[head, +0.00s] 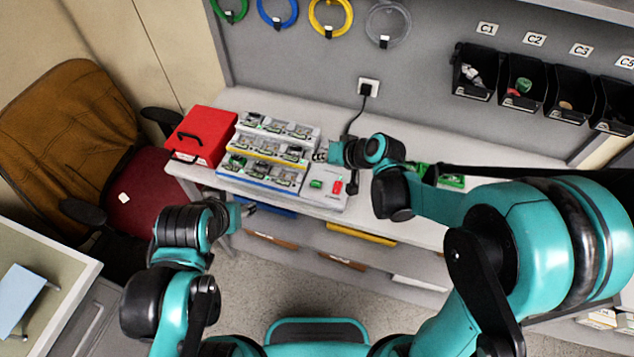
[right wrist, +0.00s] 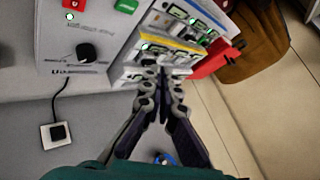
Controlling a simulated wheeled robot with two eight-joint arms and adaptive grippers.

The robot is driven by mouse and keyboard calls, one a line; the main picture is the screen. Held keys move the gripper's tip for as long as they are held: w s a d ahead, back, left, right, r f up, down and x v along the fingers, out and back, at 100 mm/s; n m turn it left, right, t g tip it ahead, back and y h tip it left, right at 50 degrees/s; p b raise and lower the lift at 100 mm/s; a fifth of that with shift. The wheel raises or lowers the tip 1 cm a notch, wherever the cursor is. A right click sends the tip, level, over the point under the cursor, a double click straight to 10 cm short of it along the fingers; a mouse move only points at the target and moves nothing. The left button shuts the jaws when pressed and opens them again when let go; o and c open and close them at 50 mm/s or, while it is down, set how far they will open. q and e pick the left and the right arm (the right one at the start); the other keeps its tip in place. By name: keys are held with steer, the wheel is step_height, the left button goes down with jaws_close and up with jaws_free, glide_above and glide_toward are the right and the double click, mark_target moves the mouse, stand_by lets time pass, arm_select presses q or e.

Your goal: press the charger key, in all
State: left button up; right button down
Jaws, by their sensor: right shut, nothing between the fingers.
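A white stepped rack (head: 302,166) on the bench holds several small grey units with green screens, in three rows edged in yellow and blue. The rack also shows in the right wrist view (right wrist: 128,72). Beside it is a white box (head: 330,200) with a green key (head: 316,184) and a red key (head: 337,187). In the right wrist view the box (right wrist: 62,38) shows the red key (right wrist: 75,3), green key (right wrist: 126,5) and a black knob (right wrist: 88,52). My right gripper (head: 320,154) is shut and empty, its tips (right wrist: 158,62) close to the rack. My left gripper (head: 250,208) is small, in front of the bench.
A red case (head: 202,136) stands left of the rack. A black plug and cord (head: 366,90) hang on the wall behind. Green items (head: 450,180) lie to the right, partly behind my right arm. Black bins (head: 524,85) hang on the wall; a chair (head: 110,160) stands left.

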mark_target(318, 184)
steer(key=shift+f, duration=0.2)
step_height(318, 184, down, 8)
steer(key=b, duration=0.7)
steer(key=shift+f, duration=0.25)
stand_by(0.9)
steer(key=shift+f+b, duration=0.4)
steer(key=shift+b, duration=0.15)
steer(key=shift+f+b, duration=0.35)
steer(key=shift+b, duration=0.05)
stand_by(0.6)
steer(key=shift+r+p, duration=0.6)
steer(key=shift+r, duration=0.2)
